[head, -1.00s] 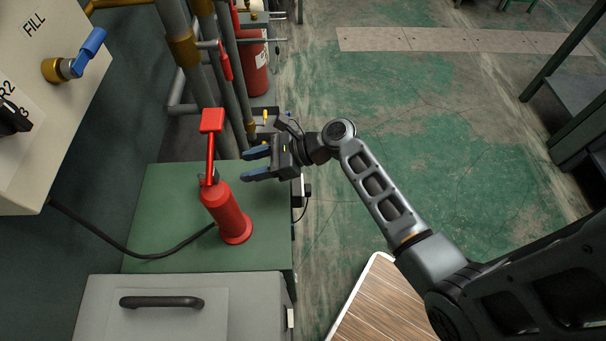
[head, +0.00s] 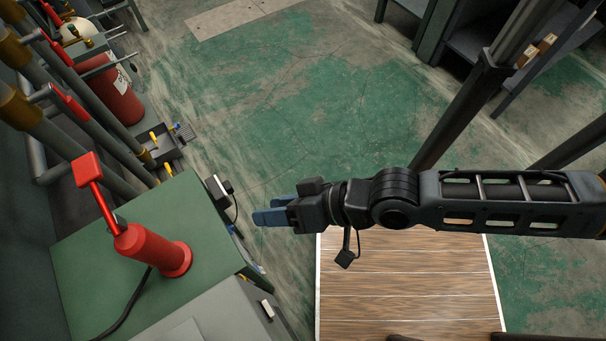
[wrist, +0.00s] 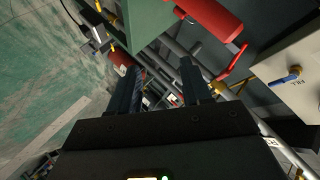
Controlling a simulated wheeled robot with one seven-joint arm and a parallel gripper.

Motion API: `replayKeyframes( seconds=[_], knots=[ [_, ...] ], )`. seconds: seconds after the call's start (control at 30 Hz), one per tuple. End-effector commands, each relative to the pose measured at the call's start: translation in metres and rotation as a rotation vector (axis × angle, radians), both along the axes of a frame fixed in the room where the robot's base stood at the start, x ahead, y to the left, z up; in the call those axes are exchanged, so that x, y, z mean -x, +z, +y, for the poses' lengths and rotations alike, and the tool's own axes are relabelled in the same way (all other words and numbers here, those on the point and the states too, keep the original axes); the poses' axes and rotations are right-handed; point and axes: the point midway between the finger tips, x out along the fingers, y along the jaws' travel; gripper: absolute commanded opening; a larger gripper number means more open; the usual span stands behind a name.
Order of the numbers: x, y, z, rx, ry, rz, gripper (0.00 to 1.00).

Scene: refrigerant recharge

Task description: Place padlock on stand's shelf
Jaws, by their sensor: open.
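I cannot make out a padlock for certain in either view. My gripper (head: 262,217) is open, with nothing seen between its blue fingers, to the right of the green-topped cabinet (head: 75,245) in the head view. In the wrist view the two fingers of my gripper (wrist: 157,68) are apart. I cannot tell which piece is the stand. A dark shelf unit (head: 480,45) with small brown boxes (head: 537,50) stands at the upper right in the head view.
A black-and-white device (head: 220,188) hangs at the cabinet's edge. A wood-slatted platform (head: 410,285) lies below my arm. Red cylinders (head: 110,92) and pipes (head: 20,55) stand at the left.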

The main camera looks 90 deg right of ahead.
Motion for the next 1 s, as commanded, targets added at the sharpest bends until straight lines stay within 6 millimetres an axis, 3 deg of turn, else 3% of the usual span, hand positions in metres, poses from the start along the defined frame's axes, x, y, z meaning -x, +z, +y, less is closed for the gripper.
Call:
replayKeyframes(
  seconds=[0.03,0.2,0.3,0.4,1.0],
  knots=[
    [0.015,0.022,0.001,0.125,0.069,-0.023,0.48],
    [0.042,0.091,0.003,0.515,0.267,-0.129,0.48],
    [0.049,0.119,0.006,0.66,0.34,-0.176,0.48],
    [0.052,0.134,0.008,0.739,0.377,-0.205,0.48],
    [0.053,0.138,0.009,0.761,0.387,-0.213,0.46]
  ],
)
